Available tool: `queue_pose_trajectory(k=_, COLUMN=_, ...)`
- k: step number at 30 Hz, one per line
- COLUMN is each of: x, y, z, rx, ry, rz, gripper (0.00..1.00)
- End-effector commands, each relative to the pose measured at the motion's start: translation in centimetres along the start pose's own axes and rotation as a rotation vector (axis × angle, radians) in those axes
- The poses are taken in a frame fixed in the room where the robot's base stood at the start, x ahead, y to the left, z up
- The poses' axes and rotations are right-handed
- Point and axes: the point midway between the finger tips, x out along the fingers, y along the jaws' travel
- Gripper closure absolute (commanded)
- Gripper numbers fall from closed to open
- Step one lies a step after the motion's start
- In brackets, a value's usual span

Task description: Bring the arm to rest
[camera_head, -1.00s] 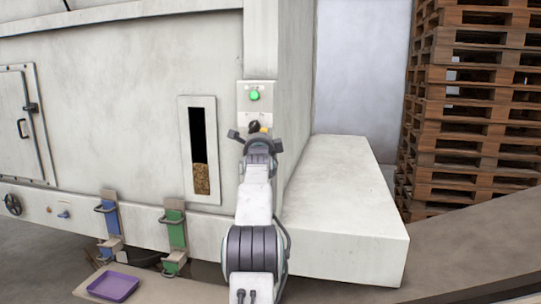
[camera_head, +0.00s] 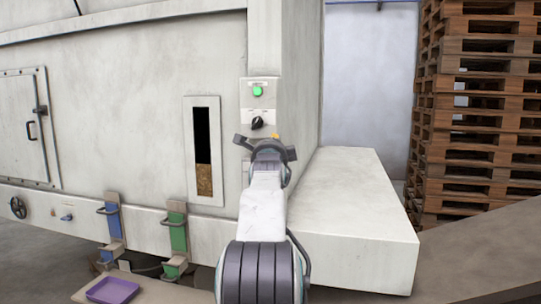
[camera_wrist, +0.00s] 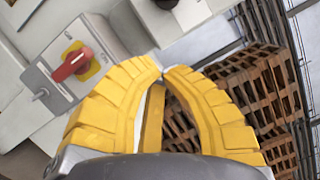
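My arm reaches up in front of the pale machine (camera_head: 115,110), with my gripper (camera_head: 265,143) just below a dark knob (camera_head: 257,123) on the control panel in the head view. In the wrist view my gripper (camera_wrist: 163,68) shows two ribbed yellow fingers with their tips almost together and nothing between them. The fingers appear clear of the machine. A red rotary handle (camera_wrist: 72,65) on a yellow plate is beside the left finger in the wrist view.
A green lit button (camera_head: 257,91) sits above the knob. A white block (camera_head: 350,215) juts out at right, before stacked pallets (camera_head: 470,120). Blue (camera_head: 112,222) and green (camera_head: 177,232) clamps and a purple tray (camera_head: 113,290) are low at left.

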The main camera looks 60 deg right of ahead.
Motion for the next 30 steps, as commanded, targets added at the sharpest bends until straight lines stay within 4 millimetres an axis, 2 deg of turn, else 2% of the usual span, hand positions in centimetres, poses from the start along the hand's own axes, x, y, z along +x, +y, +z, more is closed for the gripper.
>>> queue_pose_trajectory(k=7, x=-1.0, y=0.1, z=0.0, rx=0.0, ry=-0.001, rz=0.0, gripper=1.0)
queue_pose_trajectory(k=20, x=-1.1, y=0.0, z=0.0, rx=-0.041, ry=0.0, rz=0.0, gripper=1.0)
queue_pose_trajectory(k=26, x=-1.1, y=1.1, z=-0.3, rx=-0.298, ry=0.007, rz=0.047, gripper=1.0)
queue_pose_trajectory(k=30, x=-1.4, y=3.7, z=-1.1, rx=-0.59, ry=0.001, rz=0.162, gripper=1.0)
